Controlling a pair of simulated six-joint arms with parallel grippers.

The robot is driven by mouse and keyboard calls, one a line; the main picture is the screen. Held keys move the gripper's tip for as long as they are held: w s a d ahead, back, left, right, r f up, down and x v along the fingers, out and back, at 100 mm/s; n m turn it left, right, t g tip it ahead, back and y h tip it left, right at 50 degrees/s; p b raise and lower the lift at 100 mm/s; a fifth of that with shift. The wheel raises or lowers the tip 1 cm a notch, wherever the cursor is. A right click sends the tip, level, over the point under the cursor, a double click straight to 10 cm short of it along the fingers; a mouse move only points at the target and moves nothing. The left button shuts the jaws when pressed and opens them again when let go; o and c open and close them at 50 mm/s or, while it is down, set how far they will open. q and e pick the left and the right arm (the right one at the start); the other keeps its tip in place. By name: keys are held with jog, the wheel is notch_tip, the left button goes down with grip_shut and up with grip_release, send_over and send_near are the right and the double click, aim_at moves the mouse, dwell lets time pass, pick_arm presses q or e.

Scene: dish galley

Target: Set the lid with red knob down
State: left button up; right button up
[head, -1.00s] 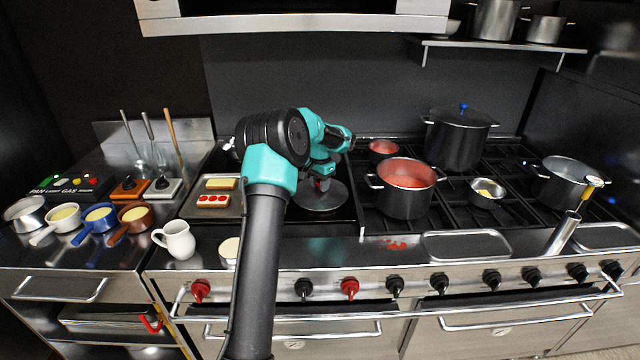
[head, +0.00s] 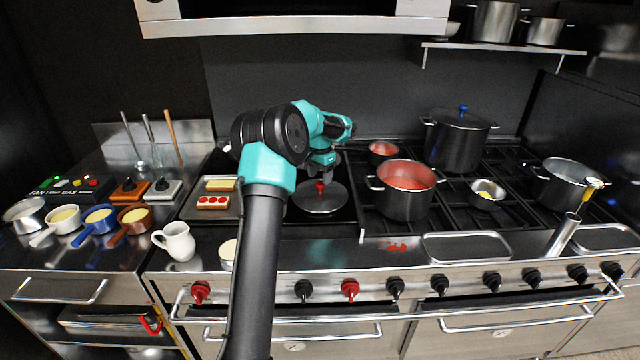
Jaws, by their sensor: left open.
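The lid with red knob (head: 319,201) lies flat on the dark griddle surface, left of the pots. Its red knob stands upright at its middle and shows clear of my gripper. My left gripper (head: 320,175) is open just above the knob, apart from it as far as I can see. My own arm hides part of the surface left of the lid. My right gripper is not in view.
A pot of red sauce (head: 405,189) stands just right of the lid, with a smaller red-filled pan (head: 382,152) behind it. A tray with food (head: 233,207) lies to the left. A white jug (head: 176,241) stands at the front left.

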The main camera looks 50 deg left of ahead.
aim_at(320, 183)
pick_arm(q)
notch_tip(320, 183, up, 8)
dwell(1.8)
